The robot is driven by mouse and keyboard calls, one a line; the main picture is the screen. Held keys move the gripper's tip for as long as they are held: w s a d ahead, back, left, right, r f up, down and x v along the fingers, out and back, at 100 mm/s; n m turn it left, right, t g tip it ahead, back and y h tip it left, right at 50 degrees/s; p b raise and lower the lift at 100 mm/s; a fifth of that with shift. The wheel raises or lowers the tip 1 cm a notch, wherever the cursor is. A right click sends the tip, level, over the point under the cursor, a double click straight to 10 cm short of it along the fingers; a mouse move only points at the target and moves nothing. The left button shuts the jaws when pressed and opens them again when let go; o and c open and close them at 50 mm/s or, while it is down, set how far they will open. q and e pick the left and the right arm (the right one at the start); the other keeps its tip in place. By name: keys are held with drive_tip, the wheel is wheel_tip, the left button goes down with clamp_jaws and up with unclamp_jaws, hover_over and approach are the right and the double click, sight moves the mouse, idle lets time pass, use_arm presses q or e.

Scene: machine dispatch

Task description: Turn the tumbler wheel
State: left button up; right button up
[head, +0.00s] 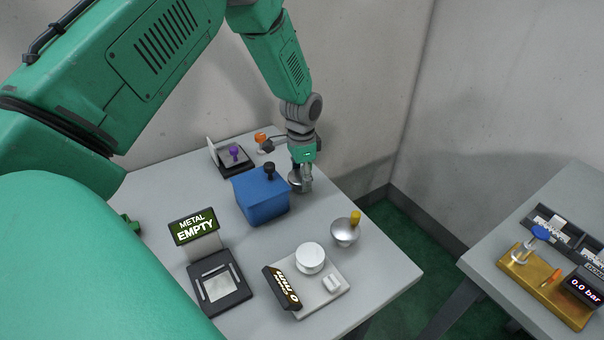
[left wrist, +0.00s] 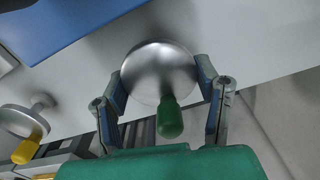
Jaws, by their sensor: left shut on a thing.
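A silver round wheel with a green handle (left wrist: 160,72) is at the middle of the left wrist view. My left gripper (left wrist: 165,80) has one finger on each side of it and is shut on the wheel's rim. In the head view, my left gripper (head: 300,184) reaches down just right of the blue box (head: 262,197) and hides most of this wheel. A second silver wheel with a yellow handle (head: 345,231) stands nearer the front; it also shows at the left of the left wrist view (left wrist: 22,122). My right gripper is not in view.
On the grey table are a METAL EMPTY display (head: 195,226), a black framed pad (head: 220,287), a white plate with a round knob (head: 310,258) and a purple-knobbed device (head: 235,155). A second table (head: 490,262) with a brass pressure device (head: 540,285) stands right, beyond a floor gap.

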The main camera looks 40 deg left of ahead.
use_arm(q)
drive_tip(key=shift+w+a+r, duration=0.1)
drive_tip(key=shift+w+r, duration=0.1)
drive_tip(key=shift+w, duration=0.05)
drive_tip(key=o, duration=1.2)
drive_tip(key=shift+f, duration=0.15)
wheel_tip(320, 180, up, 12)
drive_tip(key=shift+f, duration=0.1)
